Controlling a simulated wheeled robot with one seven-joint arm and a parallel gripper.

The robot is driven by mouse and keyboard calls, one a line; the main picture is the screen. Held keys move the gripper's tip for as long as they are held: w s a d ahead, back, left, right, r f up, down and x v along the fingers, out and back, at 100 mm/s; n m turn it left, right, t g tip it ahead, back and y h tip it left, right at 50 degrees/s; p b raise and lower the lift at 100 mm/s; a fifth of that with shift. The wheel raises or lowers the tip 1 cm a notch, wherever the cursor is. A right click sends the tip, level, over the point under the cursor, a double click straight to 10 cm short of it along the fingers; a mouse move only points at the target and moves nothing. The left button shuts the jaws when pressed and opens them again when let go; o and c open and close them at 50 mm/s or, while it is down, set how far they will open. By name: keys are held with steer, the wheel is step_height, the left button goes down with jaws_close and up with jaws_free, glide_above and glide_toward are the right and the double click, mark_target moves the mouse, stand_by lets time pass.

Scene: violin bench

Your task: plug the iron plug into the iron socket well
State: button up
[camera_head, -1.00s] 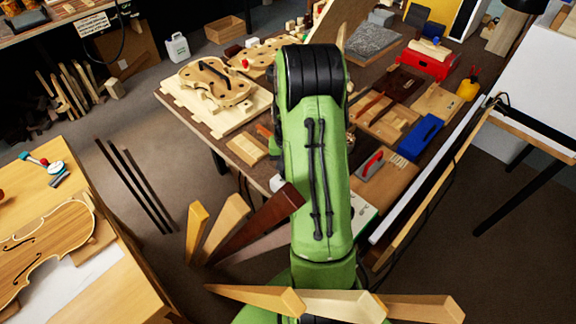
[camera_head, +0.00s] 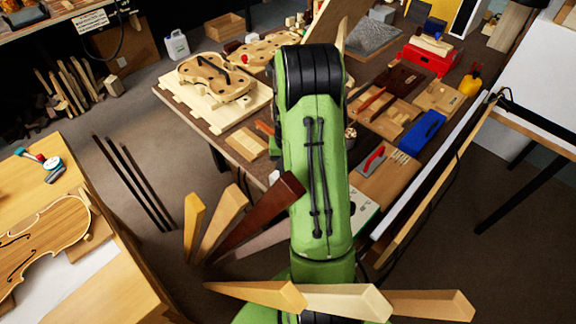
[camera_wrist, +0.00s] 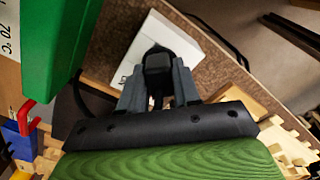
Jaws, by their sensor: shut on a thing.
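In the wrist view, my gripper (camera_wrist: 158,98) is shut on a black blocky piece, which looks like the iron plug (camera_wrist: 158,66). A dark cable curves away behind it. A white box-like piece (camera_wrist: 148,30) lies just beyond the plug on the brown bench top; I cannot tell whether it is the iron socket, and no socket well shows clearly. The plug overlaps the white piece in the picture; I cannot tell whether they touch. In the head view my own green arm hides the gripper and plug.
A green box-like thing (camera_wrist: 55,45) stands close on the left of the wrist view. The bench (camera_head: 185,95) carries a violin body (camera_head: 217,78), a red-handled tool (camera_head: 374,160) and a blue box (camera_head: 422,137). Wooden wedges (camera_head: 345,300) crowd the near side.

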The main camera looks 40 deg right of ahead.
steer(key=o, duration=1.1)
steer(key=shift+c, duration=0.2)
step_height(320, 180, up, 16)
steer(key=p, duration=0.4)
steer(key=shift+f, duration=0.2)
